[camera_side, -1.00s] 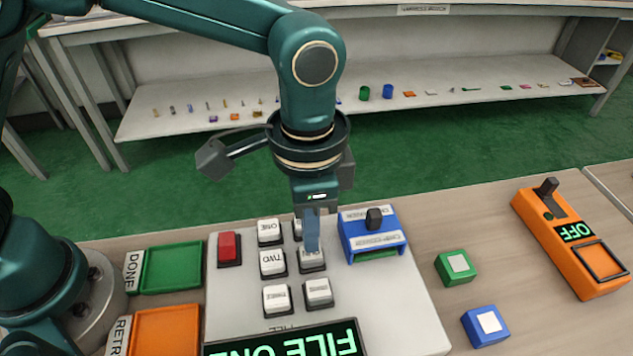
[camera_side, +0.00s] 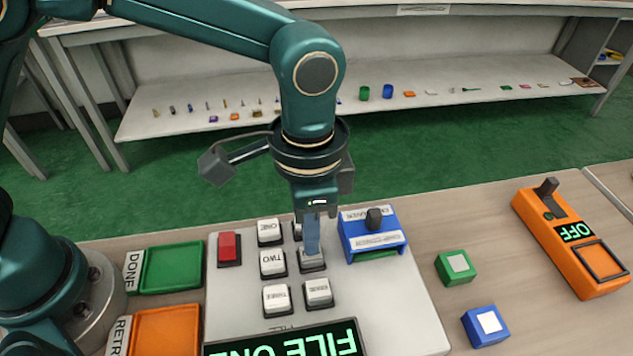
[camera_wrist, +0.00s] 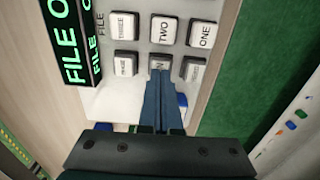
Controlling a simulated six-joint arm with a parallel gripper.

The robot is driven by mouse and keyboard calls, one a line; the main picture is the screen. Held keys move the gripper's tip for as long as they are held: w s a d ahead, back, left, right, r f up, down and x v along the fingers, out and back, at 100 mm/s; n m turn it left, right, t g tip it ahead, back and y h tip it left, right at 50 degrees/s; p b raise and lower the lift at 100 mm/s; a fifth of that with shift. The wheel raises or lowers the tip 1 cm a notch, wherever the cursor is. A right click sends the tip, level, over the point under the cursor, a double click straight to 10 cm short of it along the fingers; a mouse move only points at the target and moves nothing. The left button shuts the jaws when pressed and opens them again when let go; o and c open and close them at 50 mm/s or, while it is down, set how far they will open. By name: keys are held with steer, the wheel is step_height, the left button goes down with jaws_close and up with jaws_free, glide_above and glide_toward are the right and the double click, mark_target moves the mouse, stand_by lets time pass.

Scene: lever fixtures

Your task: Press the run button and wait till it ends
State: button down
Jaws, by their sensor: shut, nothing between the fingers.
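A grey control panel (camera_side: 235,310) carries white buttons in two columns. The middle button (camera_side: 313,265) of the right column is under my fingertips, its label mostly covered; in the wrist view its visible letters (camera_wrist: 159,64) end in N. My gripper (camera_side: 312,252) is shut and empty, pointing down with its tips at this button, apparently touching it. In the wrist view the closed fingers (camera_wrist: 160,78) cover most of the button. The display (camera_side: 290,340) shows FILE ONE in green. Buttons ONE (camera_side: 269,231), TWO (camera_side: 272,262) and THREE (camera_side: 276,299) form the left column.
A red button (camera_side: 229,247) is on the panel's left. A blue lever fixture (camera_side: 374,238) stands close right of my gripper. Green (camera_side: 172,267) and orange (camera_side: 165,328) trays lie left, green (camera_side: 455,267) and blue (camera_side: 485,326) blocks right. An orange switch box (camera_side: 572,240) reads OFF.

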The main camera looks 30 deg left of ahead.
steer(key=shift+f, duration=0.6)
step_height(320, 180, up, 8)
stand_by(1.0)
steer(key=a+r+n+t, duration=0.3)
steer(key=a+r+n, duration=0.2)
steer(key=a+r, duration=0.5)
steer(key=s+a+f+n+t, duration=0.2)
steer(key=s+a+f+n, duration=0.2)
steer(key=s+a+f, duration=0.3)
steer(key=shift+s+a+f+t, duration=0.3)
steer(key=shift+s+a+f, duration=0.15)
steer(key=shift+a, duration=0.55)
